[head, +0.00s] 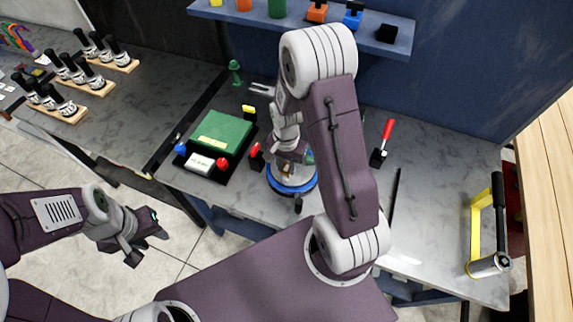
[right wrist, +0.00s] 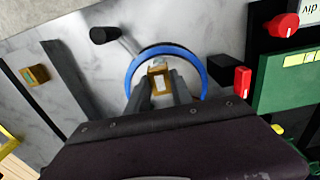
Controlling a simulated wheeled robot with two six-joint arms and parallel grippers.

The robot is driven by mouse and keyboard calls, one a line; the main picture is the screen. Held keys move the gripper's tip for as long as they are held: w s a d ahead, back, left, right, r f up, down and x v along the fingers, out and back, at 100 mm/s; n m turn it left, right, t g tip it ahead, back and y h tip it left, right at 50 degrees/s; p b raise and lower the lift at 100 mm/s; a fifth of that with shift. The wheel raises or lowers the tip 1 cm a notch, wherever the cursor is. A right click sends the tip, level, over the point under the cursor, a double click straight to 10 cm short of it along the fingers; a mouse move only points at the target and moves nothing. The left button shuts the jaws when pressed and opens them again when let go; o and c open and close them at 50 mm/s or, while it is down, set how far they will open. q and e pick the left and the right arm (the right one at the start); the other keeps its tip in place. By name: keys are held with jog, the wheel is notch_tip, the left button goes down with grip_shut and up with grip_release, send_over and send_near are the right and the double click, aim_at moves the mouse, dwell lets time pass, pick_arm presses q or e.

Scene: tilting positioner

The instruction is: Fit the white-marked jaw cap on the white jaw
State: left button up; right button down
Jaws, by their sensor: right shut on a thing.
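My right gripper (right wrist: 160,94) is shut on a small tan block with a white patch (right wrist: 160,82), which looks like the white-marked jaw cap. It is over the positioner, inside its blue ring (right wrist: 130,73). The ring also shows in the head view (head: 291,191), partly hidden by my right arm. The white jaw cannot be made out clearly under the held block, so I cannot tell whether they touch. My left gripper (head: 148,243) looks open and empty, off to the left above the floor.
A red-handled clamp (head: 383,142) stands to the right. A yellow frame (head: 474,235) is at far right. A shelf (head: 300,24) runs behind.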

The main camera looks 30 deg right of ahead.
jog(key=shift+r, duration=0.1)
dwell(0.3)
jog(key=shift+f+b, duration=1.05)
jog(key=shift+f, duration=0.35)
jog(key=c, duration=0.6)
grip_release()
jog(key=shift+r, duration=0.15)
